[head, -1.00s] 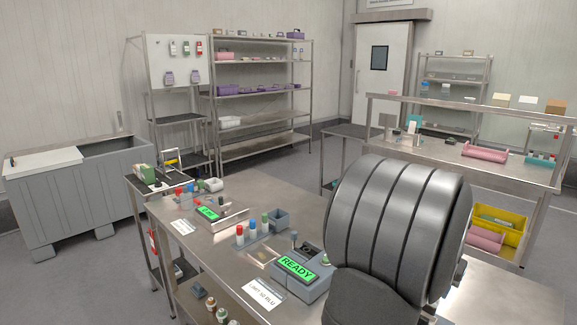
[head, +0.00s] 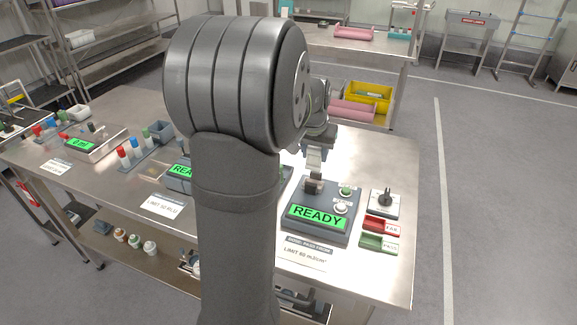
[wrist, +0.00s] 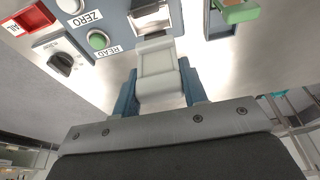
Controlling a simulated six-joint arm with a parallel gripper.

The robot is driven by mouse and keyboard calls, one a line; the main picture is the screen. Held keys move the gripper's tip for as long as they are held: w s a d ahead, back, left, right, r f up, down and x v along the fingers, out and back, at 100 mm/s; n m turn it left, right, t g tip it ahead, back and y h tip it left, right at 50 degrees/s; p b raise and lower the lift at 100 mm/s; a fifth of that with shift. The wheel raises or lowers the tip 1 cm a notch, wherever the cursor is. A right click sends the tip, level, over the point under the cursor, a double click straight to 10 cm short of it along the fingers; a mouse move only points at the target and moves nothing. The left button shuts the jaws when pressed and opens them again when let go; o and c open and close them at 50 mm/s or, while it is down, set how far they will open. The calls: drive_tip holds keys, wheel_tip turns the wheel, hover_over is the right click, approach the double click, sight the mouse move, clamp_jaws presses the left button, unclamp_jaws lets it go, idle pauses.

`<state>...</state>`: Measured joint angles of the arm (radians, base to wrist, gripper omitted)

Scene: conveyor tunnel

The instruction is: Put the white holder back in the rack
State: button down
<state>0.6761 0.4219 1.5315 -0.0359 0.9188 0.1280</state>
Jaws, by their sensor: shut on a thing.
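My gripper (wrist: 160,88) has blue-grey fingers on both sides of the white holder (wrist: 157,65) in the wrist view and is shut on it. In the head view my gripper (head: 319,146) is over the READY instrument (head: 322,208), with the pale holder (head: 313,160) below its fingers. The holder's far end is at the metal-topped socket (wrist: 150,14); I cannot tell whether they touch. A blue-grey rack (head: 137,155) with red-, blue- and green-capped tubes stands left of my arm in the head view; I cannot tell whether it is the task's rack.
The knob box (head: 385,203), the red FAIL tray (head: 381,226) and the green PASS tray (head: 378,243) sit right of the instrument. A grey bin (head: 160,129) stands beside the tube rack. My arm hides part of the bench and a second READY instrument (head: 180,172).

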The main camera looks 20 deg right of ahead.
drive_tip(key=w+a+f, duration=0.2)
drive_tip(key=w+a, duration=0.1)
drive_tip(key=w, duration=1)
drive_tip(key=shift+w+a+f, duration=0.1)
drive_tip(key=shift+f, duration=1.25)
drive_tip(key=shift+w+a+f, duration=0.1)
drive_tip(key=shift+f, duration=1.2)
drive_tip(key=shift+f, duration=1.45)
drive_tip(key=c, duration=0.8)
unclamp_jaws()
drive_tip(key=shift+o, duration=0.2)
drive_tip(key=v, duration=1.7)
drive_tip(key=shift+r, duration=0.2)
